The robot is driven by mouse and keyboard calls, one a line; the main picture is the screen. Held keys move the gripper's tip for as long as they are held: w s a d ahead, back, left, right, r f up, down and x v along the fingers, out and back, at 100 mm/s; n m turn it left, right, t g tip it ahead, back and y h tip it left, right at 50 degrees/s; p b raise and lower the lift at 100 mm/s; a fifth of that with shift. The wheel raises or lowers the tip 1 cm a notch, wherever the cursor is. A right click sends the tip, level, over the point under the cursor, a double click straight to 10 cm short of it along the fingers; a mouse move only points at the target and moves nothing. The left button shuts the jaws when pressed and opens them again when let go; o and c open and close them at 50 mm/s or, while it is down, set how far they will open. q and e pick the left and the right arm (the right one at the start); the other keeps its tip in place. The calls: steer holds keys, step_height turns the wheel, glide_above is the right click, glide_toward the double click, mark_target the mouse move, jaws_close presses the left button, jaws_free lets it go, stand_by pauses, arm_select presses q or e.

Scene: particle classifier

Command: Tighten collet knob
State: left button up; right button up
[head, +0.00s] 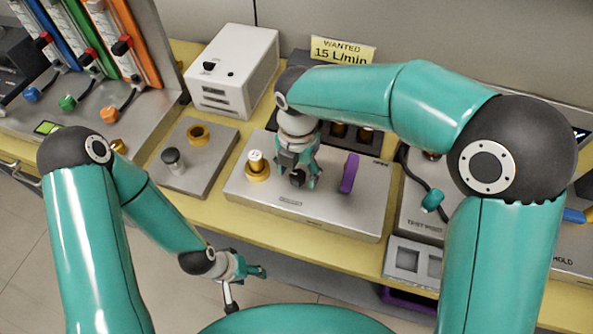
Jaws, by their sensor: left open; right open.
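On the light grey plate unit (330,212) a gold collar (257,172) holds a pale upright cylinder (255,155). I cannot tell for sure which part is the collet knob; a small black knob-like part (297,177) shows between the fingers of my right gripper (301,181). That gripper points down over the plate, right of the gold collar, and is open. Whether it touches the black part is unclear. A purple lever (349,173) stands to its right. My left gripper (254,274) is open, low in front of the bench edge, away from the plate.
A smaller grey plate (205,180) at left carries a black-topped post (173,160) and a gold ring (198,134). A white box (236,68) and a "15 L/min" sign (343,50) stand behind. Colored flow tubes (97,35) are at far left. A grey tray (413,262) sits at right.

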steer(key=shift+f, duration=0.25)
steer(key=c, duration=1)
steer(key=shift+a, duration=0.15)
steer(key=shift+c, duration=0.7)
steer(key=shift+w, duration=0.1)
